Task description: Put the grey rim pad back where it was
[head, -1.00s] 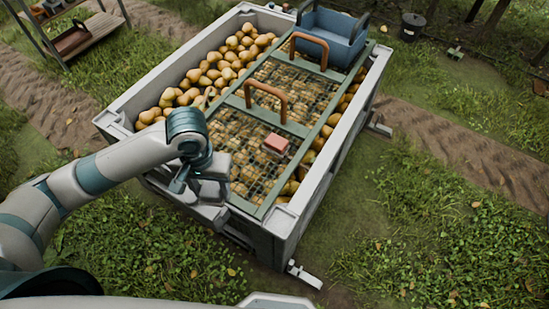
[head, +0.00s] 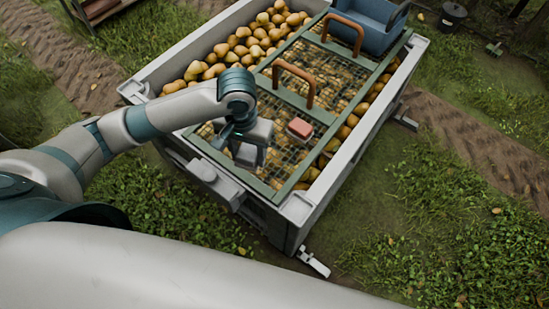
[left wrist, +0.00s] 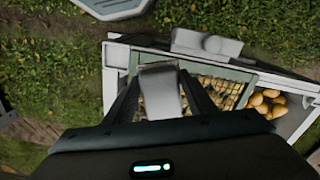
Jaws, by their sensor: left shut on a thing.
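My left gripper (head: 240,150) is over the near part of the mesh cover on the pear bin (head: 344,165), inside the near rim. In the left wrist view its two fingers are shut on a light grey pad (left wrist: 160,90), which stands between them. In the head view the pad is largely hidden by the gripper. I cannot tell whether the pad touches the mesh. A grey block (head: 215,183) sits at the bin's near rim, and it also shows in the left wrist view (left wrist: 207,42). My right gripper is in neither view.
A red block (head: 300,128) lies on the mesh right of my gripper. Two brown handles (head: 294,75) stand up from the cover, and a blue tray (head: 372,27) sits at its far end. Pears (head: 240,45) fill the bin. Grass surrounds it.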

